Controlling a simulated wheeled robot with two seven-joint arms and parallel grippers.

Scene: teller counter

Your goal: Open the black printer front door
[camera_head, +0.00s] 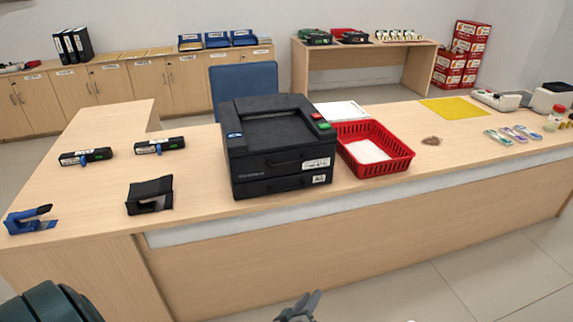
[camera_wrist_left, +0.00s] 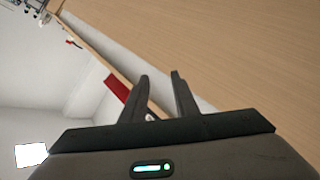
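The black printer (camera_head: 278,146) stands on the counter, with a red and a green button at its right top corner. Its front face (camera_head: 285,172) has stacked panels with a handle recess and white labels; the front door looks shut. My left gripper (camera_head: 300,301) is low at the bottom middle of the head view, in front of the counter and well apart from the printer. In the left wrist view its two fingers (camera_wrist_left: 160,78) stand apart with nothing between them. The printer cannot be made out in the left wrist view. My right gripper is not in view.
A red basket (camera_head: 399,160) with white paper stands close to the printer's right side. The counter's front edge (camera_head: 200,221) lies between my gripper and the printer. A blue chair (camera_head: 243,83) is behind.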

